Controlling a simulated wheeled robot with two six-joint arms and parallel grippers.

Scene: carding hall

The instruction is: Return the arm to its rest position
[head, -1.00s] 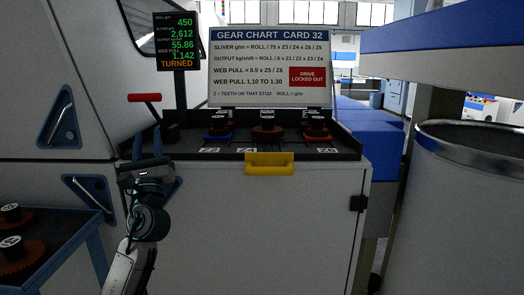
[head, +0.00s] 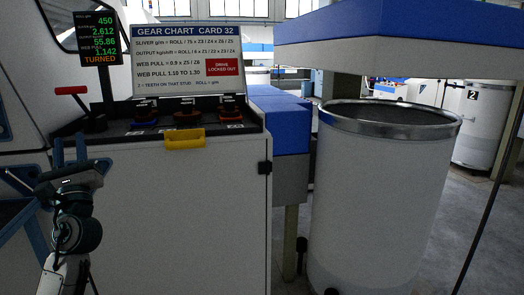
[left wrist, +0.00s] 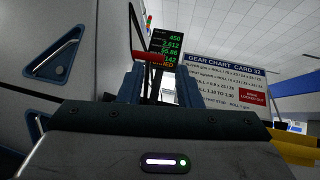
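My left gripper (head: 69,148) is low at the left of the head view, its fingers pointing up and apart, with nothing between them. In the left wrist view its two fingers (left wrist: 160,90) stand apart with a clear gap. It is in front of the white machine cabinet (head: 180,220), below the red-handled lever (head: 72,91). The lever's red grip also shows beyond the fingers in the left wrist view (left wrist: 146,56). My right gripper is in neither view.
Behind are a gear chart (head: 188,60) and a readout screen (head: 98,38) showing "TURNED". A large white can (head: 380,200) stands right, under a blue-edged beam (head: 400,28). Floor shows farther right.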

